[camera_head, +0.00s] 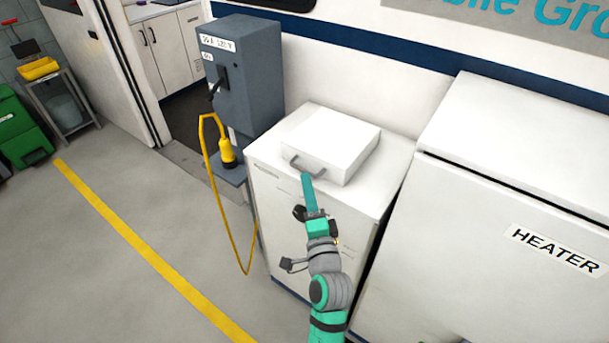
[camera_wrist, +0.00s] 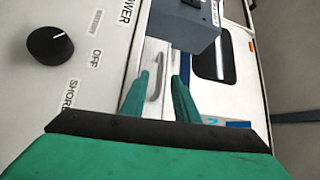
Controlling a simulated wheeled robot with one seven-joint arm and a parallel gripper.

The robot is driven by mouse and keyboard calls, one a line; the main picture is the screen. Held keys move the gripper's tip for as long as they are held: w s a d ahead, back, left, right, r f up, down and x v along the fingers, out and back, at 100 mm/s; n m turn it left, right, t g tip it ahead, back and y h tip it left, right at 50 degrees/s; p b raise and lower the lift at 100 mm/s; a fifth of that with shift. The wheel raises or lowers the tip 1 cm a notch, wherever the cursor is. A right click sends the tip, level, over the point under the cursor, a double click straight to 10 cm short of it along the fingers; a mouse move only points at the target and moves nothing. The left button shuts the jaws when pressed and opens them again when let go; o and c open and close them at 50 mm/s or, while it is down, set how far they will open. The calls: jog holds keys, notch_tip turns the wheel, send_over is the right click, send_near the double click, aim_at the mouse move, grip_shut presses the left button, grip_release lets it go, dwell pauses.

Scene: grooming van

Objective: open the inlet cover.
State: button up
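A white box-shaped cover (camera_head: 335,140) with a grey bar handle (camera_head: 294,162) sits on top of a white cabinet (camera_head: 277,205). I take it for the inlet cover; it looks closed. My gripper (camera_head: 308,178) is just in front of the handle, its green fingertips close to the handle's right part. In the wrist view, my fingers (camera_wrist: 160,77) stand apart with nothing held between them. The handle (camera_wrist: 155,86) appears in the gap between them, beyond the tips. I cannot tell whether the fingers touch it.
A grey power post (camera_head: 243,75) with a yellow plug (camera_head: 227,153) and hanging yellow cable stands left of the cabinet. A heater cabinet (camera_head: 500,245) stands close on the right. The wrist view shows a black knob (camera_wrist: 49,46) on a labelled panel. Floor at left is clear.

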jog(key=shift+x, duration=2.3)
grip_shut()
